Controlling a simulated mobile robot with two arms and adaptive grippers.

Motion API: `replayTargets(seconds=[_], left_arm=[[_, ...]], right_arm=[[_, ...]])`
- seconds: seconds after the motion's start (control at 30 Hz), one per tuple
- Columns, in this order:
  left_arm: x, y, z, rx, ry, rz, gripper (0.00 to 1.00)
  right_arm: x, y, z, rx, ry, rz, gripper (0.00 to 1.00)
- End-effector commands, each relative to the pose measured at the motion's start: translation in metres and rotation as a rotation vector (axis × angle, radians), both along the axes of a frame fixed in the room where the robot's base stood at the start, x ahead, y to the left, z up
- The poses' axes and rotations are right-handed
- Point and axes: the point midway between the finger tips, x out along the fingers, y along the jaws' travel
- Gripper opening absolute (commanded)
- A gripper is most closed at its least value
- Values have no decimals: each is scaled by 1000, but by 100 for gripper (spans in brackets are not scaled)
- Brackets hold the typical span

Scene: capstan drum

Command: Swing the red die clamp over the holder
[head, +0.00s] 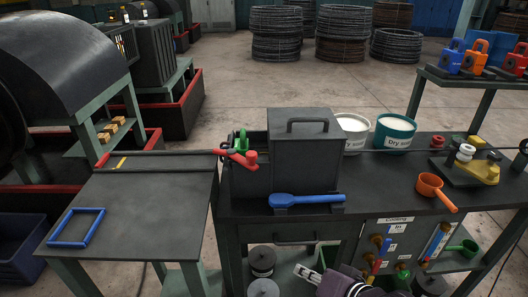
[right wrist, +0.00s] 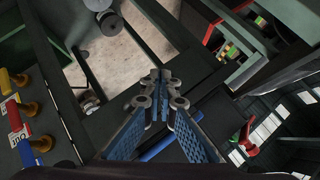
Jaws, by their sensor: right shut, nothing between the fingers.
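The red die clamp (head: 238,157) is a short red bar with a thick knob at its right end. It sits at the bench's left end, beside the grey lidded box. A green part (head: 241,141) stands just behind it; I cannot tell whether this belongs to the holder. The clamp also shows in the right wrist view (right wrist: 246,140), right of my fingers. My right gripper (head: 306,272) is low at the bottom edge of the head view, in front of the bench and well apart from the clamp. Its fingers (right wrist: 161,80) are shut and empty. My left gripper is out of view.
The grey lidded box (head: 303,155) stands right of the clamp, with a blue lever tool (head: 307,200) in front. Two tubs (head: 394,131), an orange ladle (head: 432,187) and a line across the bench lie right. A dark plate with a blue frame (head: 77,227) is left.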

Motion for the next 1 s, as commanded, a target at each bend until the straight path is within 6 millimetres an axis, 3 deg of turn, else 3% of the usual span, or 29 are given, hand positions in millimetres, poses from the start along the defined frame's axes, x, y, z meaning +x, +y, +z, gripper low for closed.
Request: replayTargets(seconds=[0.03, 0.2, 0.3, 0.4, 0.57, 1.0], left_arm=[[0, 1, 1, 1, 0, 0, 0], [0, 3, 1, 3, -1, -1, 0], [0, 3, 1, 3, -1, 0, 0], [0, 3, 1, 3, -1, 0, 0], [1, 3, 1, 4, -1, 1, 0], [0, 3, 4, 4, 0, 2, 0]], right_arm=[[28, 9, 34, 124, -50, -34, 0], [86, 29, 130, 533, -127, -107, 0], [105, 32, 172, 709, -141, -125, 0], [116, 32, 198, 822, -144, -132, 0], [122, 32, 214, 895, -142, -136, 0], [130, 38, 215, 894, -143, -135, 0]])
